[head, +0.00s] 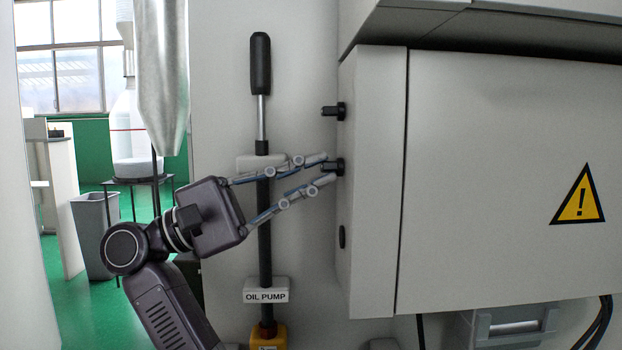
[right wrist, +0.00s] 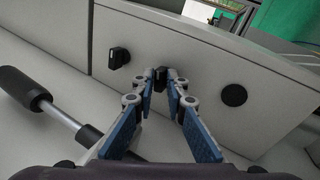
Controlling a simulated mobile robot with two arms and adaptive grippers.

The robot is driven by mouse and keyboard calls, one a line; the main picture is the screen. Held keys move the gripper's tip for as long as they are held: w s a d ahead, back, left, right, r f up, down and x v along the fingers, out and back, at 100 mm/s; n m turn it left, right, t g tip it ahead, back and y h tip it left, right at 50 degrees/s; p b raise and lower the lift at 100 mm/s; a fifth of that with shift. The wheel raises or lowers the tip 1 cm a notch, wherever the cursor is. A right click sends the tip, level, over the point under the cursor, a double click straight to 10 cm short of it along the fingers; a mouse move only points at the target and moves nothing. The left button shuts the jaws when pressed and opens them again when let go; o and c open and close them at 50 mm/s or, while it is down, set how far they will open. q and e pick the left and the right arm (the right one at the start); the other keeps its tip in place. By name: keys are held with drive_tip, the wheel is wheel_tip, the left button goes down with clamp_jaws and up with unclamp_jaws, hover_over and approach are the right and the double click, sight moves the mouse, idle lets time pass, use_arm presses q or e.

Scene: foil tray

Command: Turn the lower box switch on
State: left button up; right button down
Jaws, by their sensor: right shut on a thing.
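The lower box switch (head: 335,167) is a small black knob on the left side wall of the grey box (head: 372,200). My right gripper (head: 325,168) is shut on this switch. In the right wrist view the lower switch (right wrist: 160,79) sits between my fingertips (right wrist: 159,75), which partly hide it. Which way the knob is turned is hard to tell. The upper switch (head: 334,110) is a similar black knob above it and stands free; it also shows in the right wrist view (right wrist: 119,58). My left gripper is not in view.
The oil pump lever (head: 260,70) with its black handle stands upright left of the box, behind my right gripper's fingers. A round black fitting (head: 342,237) sits below the switches. The box front (head: 500,150) carries a yellow warning triangle (head: 578,197).

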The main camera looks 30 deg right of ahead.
sight(261, 197)
drive_tip(key=shift+f+m+g+y, duration=0.1)
drive_tip(key=shift+m+g+y, duration=0.25)
drive_tip(key=shift+m, duration=0.6)
drive_tip(key=shift+f+m+g+y, duration=0.15)
drive_tip(key=shift+m+g, duration=0.4)
drive_tip(key=shift+m, duration=0.7)
drive_tip(key=c, duration=1.9)
unclamp_jaws()
drive_tip(key=shift+d+r, duration=0.1)
drive_tip(key=shift+c, duration=0.2)
drive_tip(key=shift+w, duration=0.1)
drive_tip(key=shift+v, duration=3.8)
